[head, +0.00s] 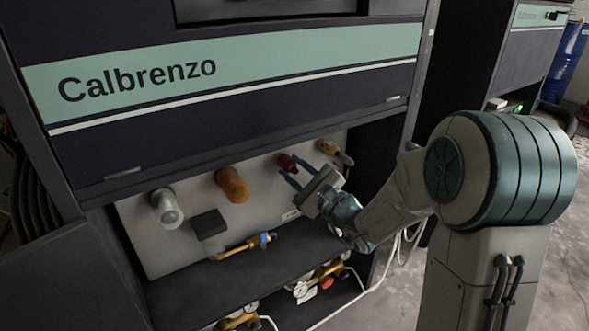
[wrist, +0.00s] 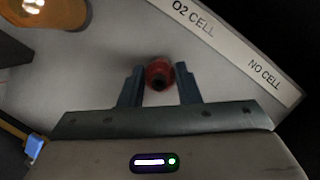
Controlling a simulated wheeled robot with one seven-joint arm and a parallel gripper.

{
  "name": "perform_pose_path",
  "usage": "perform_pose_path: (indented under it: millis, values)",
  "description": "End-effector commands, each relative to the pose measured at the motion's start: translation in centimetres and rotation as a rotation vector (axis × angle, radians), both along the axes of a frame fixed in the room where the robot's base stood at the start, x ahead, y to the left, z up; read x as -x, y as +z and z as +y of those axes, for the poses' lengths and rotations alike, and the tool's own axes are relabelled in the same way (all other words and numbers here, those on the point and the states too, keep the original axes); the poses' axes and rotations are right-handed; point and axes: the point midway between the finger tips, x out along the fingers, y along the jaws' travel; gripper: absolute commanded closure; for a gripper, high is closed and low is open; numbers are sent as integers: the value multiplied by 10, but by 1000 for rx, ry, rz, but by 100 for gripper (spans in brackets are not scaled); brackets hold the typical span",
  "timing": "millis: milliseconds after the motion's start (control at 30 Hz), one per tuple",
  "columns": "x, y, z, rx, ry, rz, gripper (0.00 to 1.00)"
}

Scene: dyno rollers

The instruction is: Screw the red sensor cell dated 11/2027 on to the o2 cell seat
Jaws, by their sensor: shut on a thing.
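The red sensor cell (head: 285,161) is at the white back panel inside the cabinet, among the row of fittings. My gripper (head: 293,173) is shut on it, with one finger on each side. The cell's date cannot be read. The o2 cell seat is hidden behind the cell, so I cannot tell how far the cell is on it.
An orange cylinder (head: 232,185) and a pale cylinder (head: 166,207) stick out of the panel to the left. A brass fitting (head: 335,151) is to the right. A dark block (head: 208,224) and a brass valve (head: 243,246) are below. A "NO CELL" label (wrist: 264,75) is nearby.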

Motion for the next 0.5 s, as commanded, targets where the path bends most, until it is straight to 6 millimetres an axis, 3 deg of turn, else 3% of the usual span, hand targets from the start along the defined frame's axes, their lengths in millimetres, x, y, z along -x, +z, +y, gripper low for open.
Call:
perform_pose_path:
  millis: [33, 233, 500]
  values:
    - [-2, 11, -1, -78, -4, 30, 94]
    - [-3, 13, -3, -346, -8, 210, 93]
    - [-4, 10, -5, -421, -13, 254, 94]
